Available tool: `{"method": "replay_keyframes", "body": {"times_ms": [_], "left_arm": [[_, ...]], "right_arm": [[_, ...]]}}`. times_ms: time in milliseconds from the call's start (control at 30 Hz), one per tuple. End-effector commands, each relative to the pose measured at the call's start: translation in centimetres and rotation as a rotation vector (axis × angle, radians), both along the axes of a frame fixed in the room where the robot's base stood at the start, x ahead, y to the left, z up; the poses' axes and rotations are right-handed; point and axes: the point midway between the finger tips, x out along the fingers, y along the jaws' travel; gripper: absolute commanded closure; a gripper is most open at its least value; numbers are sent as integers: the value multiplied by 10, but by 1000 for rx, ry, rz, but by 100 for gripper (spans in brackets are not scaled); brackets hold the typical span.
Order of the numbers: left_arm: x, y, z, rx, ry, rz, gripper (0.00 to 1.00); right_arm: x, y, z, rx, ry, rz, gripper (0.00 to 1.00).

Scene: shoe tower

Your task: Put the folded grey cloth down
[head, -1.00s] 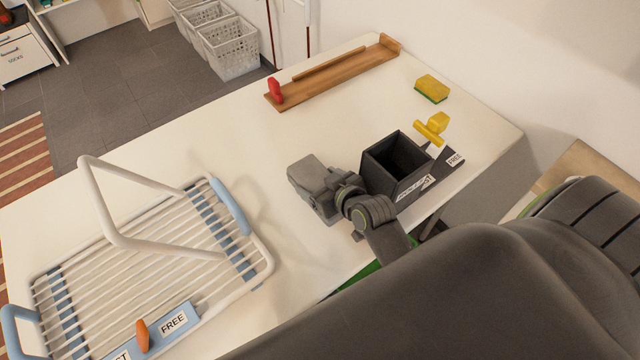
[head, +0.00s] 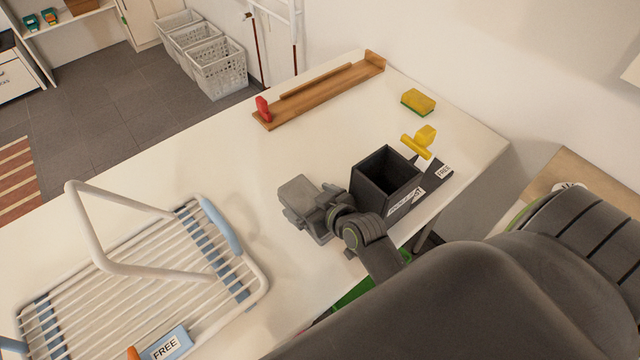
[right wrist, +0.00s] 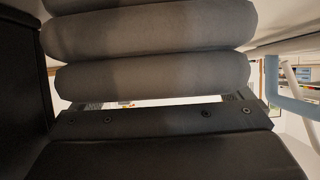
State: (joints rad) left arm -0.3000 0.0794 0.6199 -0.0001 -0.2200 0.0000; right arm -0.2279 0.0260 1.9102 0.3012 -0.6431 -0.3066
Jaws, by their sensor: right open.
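The folded grey cloth (head: 298,190) is at the white table's middle, left of the dark box, in the head view. In the right wrist view the cloth (right wrist: 150,75) fills the upper part as thick grey folds, right in front of the jaws. My right gripper (head: 312,214) is open at the cloth's near side. In the right wrist view its fingers stand apart at the cloth's lower edge. I cannot tell whether they touch it. The cloth's underside is hidden. My left gripper is not in view.
A dark open box (head: 386,181) stands close right of the gripper. A yellow-handled tool (head: 418,143) and sponge (head: 418,102) lie beyond it. A white-blue rack (head: 130,275) is at left, a wooden shelf piece (head: 320,93) at the back. Table between rack and shelf is clear.

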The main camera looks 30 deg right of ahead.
Motion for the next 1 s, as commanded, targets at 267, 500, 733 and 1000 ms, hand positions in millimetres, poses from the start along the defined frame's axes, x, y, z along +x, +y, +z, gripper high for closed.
{"method": "replay_keyframes", "body": {"times_ms": [267,500,733,1000], "left_arm": [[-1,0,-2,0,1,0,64],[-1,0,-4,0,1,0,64],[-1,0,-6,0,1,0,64],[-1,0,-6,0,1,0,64]], "right_arm": [[-34,-5,17,-2,1,-1,1],[-74,-11,39,-1,3,0,1],[-98,-14,53,-2,1,1,1],[-104,-14,57,-1,1,1,1]]}}
